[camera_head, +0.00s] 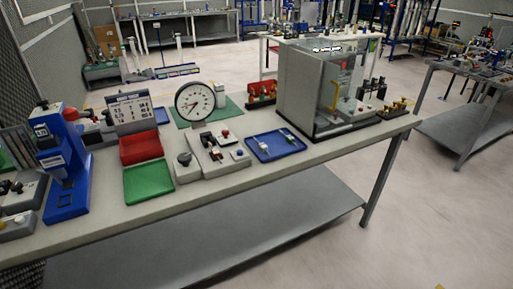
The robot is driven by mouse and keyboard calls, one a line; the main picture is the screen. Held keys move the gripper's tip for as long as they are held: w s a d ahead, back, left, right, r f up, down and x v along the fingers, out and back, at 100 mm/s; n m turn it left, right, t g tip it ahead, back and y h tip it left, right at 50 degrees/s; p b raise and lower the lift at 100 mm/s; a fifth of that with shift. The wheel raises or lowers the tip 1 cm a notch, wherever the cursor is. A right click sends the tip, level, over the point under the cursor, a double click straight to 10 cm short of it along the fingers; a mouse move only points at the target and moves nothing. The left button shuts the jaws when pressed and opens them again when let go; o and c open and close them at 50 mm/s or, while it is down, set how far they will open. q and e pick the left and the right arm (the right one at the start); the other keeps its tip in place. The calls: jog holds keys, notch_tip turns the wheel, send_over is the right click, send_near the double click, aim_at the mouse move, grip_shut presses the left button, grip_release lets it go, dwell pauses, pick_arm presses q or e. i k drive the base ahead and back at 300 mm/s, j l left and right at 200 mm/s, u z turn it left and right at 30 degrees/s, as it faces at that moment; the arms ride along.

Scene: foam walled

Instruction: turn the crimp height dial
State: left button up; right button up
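Behind the unit stands a large round white-faced gauge (195,101) with a black rim and a needle. Its markings are too small to read. Neither of my grippers shows in the head view, and nothing touches the knob or the gauge.
A red bin (141,147) and a green tray (149,182) lie left of the unit. A blue tray (275,144) with small parts lies right. A clear-walled enclosure (318,92) stands farther right. A blue machine (65,170) stands at left. The bench's front edge is mostly clear.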

aim_at(43, 103)
jog(key=u, duration=1.4)
